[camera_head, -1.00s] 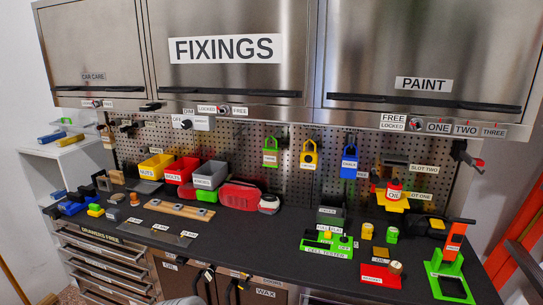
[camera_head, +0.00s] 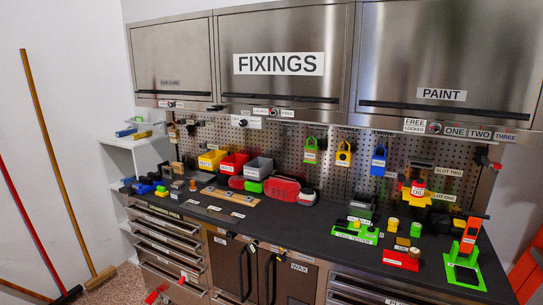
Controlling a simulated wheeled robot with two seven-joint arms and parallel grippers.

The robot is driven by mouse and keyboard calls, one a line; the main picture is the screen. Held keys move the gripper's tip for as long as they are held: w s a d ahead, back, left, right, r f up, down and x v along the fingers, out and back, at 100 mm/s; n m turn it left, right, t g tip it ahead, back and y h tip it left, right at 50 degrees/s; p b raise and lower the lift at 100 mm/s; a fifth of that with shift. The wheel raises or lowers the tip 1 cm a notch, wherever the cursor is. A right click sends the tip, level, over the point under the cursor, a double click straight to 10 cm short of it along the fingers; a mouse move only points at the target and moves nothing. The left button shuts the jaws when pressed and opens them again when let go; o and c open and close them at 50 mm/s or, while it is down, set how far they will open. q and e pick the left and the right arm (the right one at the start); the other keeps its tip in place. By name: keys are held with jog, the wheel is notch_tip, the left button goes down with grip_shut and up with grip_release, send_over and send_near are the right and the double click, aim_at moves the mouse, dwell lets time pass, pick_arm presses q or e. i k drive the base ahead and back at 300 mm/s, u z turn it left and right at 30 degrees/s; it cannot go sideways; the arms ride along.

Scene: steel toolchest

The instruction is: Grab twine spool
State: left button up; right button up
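No twine spool can be made out for certain on the workbench (camera_head: 300,222). A small tan, round piece (camera_head: 415,252) at the red labelled block (camera_head: 400,261) on the right is too small to identify. A small dark piece with an orange-brown top (camera_head: 193,185) stands at the left of the bench, also unclear. Neither of my grippers shows in the head view.
Yellow, red and grey bins (camera_head: 258,167) stand along the pegboard. A green stand (camera_head: 464,270) with an orange piece is at the right end. Drawers (camera_head: 168,244) are below left. Brooms (camera_head: 60,170) lean on the left wall, beside white shelves (camera_head: 120,153).

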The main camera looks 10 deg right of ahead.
aim_at(311, 152)
jog(key=u, duration=0.2)
jog(key=i, duration=0.9)
jog(key=z, duration=0.15)
